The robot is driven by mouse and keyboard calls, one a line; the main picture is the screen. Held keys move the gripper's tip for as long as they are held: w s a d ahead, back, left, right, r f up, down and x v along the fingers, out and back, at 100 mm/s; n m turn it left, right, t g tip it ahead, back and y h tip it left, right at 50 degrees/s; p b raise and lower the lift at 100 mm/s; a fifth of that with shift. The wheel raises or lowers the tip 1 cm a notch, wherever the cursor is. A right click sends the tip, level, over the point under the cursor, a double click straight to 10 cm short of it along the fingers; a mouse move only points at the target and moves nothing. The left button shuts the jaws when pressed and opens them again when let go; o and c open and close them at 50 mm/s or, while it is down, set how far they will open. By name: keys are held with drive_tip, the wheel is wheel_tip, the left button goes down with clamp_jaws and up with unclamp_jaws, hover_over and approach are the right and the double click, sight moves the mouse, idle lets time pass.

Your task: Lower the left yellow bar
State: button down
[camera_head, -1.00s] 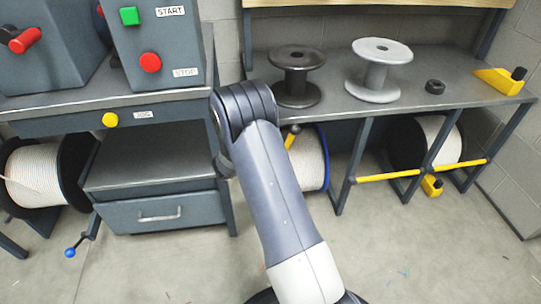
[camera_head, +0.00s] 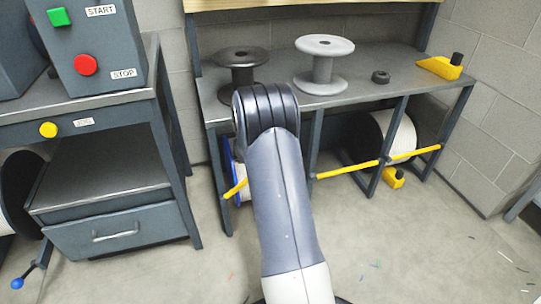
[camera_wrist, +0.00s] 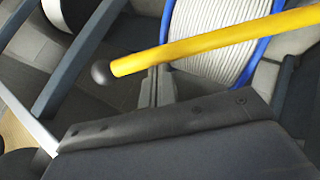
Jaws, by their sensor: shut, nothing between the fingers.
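The left yellow bar (camera_head: 236,188) shows as a short slanted piece left of my arm in the head view; my arm hides the rest. My gripper (camera_wrist: 165,125) shows as a dark grey shape along the bottom of the wrist view, shut and empty. My gripper is hidden in the head view.
Another yellow bar (camera_head: 350,170) crosses the right bay before a reel (camera_head: 395,135). A yellow block (camera_head: 393,178) is beneath it. The bench (camera_head: 385,98) carries two empty spools. A drawer cabinet (camera_head: 120,225) stands left. The floor (camera_head: 400,250) in front is mostly clear.

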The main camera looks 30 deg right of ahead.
drive_tip(key=s+d+f+y, duration=0.1)
drive_tip(key=d+f+y, duration=0.1)
drive_tip(key=f, duration=0.5)
drive_tip(key=s+d+f+m+y, duration=0.1)
drive_tip(key=d+f+y, duration=0.1)
drive_tip(key=d+f, duration=0.3)
wheel_tip(320, 180, down, 3)
drive_tip(key=shift+d+f+t, duration=0.15)
drive_tip(key=shift+d+t, duration=0.15)
drive_tip(key=shift+t, duration=0.1)
drive_tip(key=shift+s+f, duration=0.15)
drive_tip(key=shift+f, duration=0.05)
drive_tip(key=shift+r, duration=0.1)
